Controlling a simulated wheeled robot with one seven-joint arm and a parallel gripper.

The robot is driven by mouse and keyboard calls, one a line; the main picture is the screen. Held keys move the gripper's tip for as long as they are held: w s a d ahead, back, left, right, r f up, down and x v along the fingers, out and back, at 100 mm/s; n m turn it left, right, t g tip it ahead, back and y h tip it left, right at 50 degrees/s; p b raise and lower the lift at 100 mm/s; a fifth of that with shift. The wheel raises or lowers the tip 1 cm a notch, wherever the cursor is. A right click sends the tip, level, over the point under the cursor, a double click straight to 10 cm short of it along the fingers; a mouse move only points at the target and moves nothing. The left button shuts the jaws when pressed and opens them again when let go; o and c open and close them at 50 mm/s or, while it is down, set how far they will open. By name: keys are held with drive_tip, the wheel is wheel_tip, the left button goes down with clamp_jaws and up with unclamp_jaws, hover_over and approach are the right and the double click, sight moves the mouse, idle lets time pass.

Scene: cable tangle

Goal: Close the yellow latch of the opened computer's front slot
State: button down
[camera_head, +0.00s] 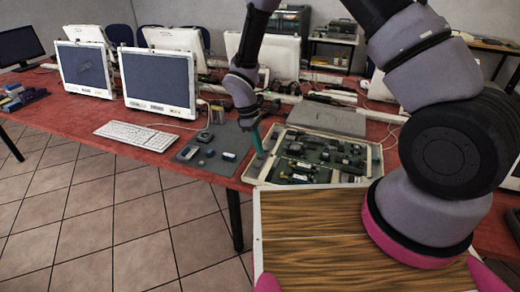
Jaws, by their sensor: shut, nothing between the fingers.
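The opened computer (376,163) lies flat on the red table, a cream case with green circuit boards and dark parts inside. Its front slot and the yellow latch are too small to tell apart in this view. My gripper (260,150) points down at the left edge of the opened computer, with its teal fingers shut and empty. The fingertips are close to the case's left rim; I cannot tell if they touch it. My arm reaches over from the right and covers part of the scene behind the computer.
A grey mat (199,160) with small parts lies left of the computer. A white keyboard (136,132) and a white monitor (158,80) stand farther left. A grey flat box (326,118) lies behind the computer. Cables and more monitors crowd the back.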

sight(284, 176)
drive_tip(key=x, duration=0.7)
drive_tip(key=shift+s+d+f, duration=0.1)
drive_tip(key=shift+f, duration=0.15)
drive_tip(key=shift+s+d, duration=0.2)
drive_tip(key=shift+d, duration=0.4)
drive_tip(key=shift+s+d, duration=0.25)
drive_tip(key=shift+d, duration=0.3)
drive_tip(key=shift+s+d, duration=0.25)
drive_tip(key=shift+d, duration=0.5)
